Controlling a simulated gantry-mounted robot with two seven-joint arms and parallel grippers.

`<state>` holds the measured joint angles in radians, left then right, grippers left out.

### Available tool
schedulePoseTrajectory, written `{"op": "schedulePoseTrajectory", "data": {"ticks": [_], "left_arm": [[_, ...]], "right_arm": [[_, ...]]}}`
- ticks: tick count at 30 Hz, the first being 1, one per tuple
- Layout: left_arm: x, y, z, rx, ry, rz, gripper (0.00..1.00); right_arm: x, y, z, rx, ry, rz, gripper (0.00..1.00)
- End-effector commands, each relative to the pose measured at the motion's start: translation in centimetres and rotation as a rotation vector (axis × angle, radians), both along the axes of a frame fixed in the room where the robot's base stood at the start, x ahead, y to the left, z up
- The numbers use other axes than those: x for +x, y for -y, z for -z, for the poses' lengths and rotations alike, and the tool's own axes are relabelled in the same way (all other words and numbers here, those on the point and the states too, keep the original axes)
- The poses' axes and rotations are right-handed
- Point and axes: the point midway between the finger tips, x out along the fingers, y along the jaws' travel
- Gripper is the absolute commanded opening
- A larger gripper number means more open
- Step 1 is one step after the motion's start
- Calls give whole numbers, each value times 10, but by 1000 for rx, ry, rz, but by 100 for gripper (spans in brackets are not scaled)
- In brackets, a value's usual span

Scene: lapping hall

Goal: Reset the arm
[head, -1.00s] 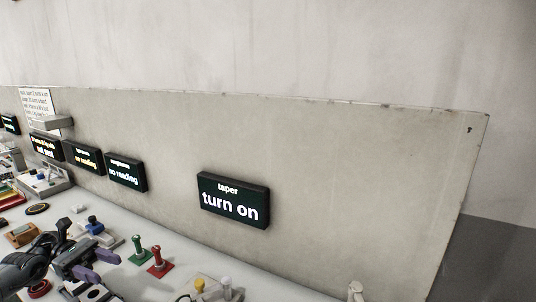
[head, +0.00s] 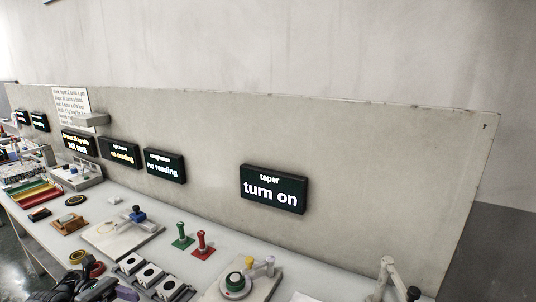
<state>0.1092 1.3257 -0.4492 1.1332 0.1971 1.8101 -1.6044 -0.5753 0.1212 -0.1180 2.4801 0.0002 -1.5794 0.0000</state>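My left gripper (head: 102,287) is at the bottom left of the head view, cut off by the lower edge. It is dark with a purple finger part showing, and sits in front of the bench's near side. I cannot make out its finger gap or anything held in it. My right gripper is not in view. A pale jointed arm (head: 388,272) with a dark end stands at the bench's right end, partly cut off by the lower edge.
A grey panel (head: 370,170) backs the bench, with several dark screens; the taper screen (head: 273,189) reads "turn on".

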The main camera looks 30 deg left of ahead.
Motion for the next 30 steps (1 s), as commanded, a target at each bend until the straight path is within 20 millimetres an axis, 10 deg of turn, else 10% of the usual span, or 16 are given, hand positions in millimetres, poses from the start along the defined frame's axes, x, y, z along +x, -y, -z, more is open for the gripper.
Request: {"op": "schedulePoseTrajectory", "data": {"ticks": [8,18,30], "left_arm": [[-25,97,64,-276,-97,66,52],[-4,285,90,-807,-674,-261,52],[21,336,90,-1298,-1538,-668,52]], "right_arm": [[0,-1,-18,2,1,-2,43],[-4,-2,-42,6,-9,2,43],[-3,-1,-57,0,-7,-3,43]]}}
